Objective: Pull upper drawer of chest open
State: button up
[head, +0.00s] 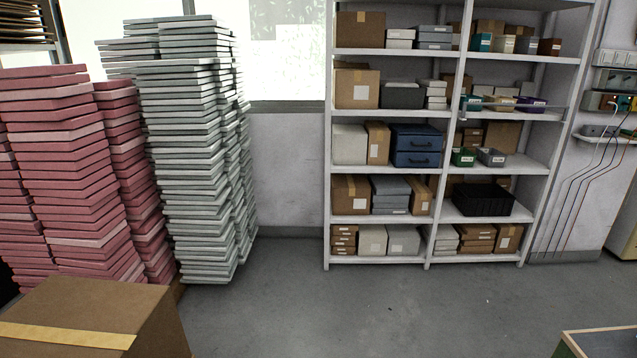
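A small dark blue chest (416,146) with two drawers stands on the middle shelf of the white shelving unit, at the right end of its left bay. Its upper drawer (419,142) and lower drawer (416,159) each have a dark handle on the front. Both drawers look shut. My gripper is not in view.
The white shelving unit (428,219) holds many boxes and bins; a brown box (377,142) stands left of the chest. Grey floor (350,307) is clear before it. Grey stacks (185,160), pink stacks (50,170) and a cardboard box (95,310) fill the left.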

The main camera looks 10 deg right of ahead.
aim_at(406, 142)
jog(key=i+j+z, duration=0.1)
jog(key=i+z, duration=0.2)
jog(key=i, duration=1.45)
jog(key=i+j+z, duration=0.2)
jog(key=i, duration=1.6)
jog(key=i+l, duration=0.25)
jog(key=i, duration=0.25)
jog(key=i+l+u, duration=0.1)
jog(key=i+l, duration=0.2)
jog(key=i, duration=0.2)
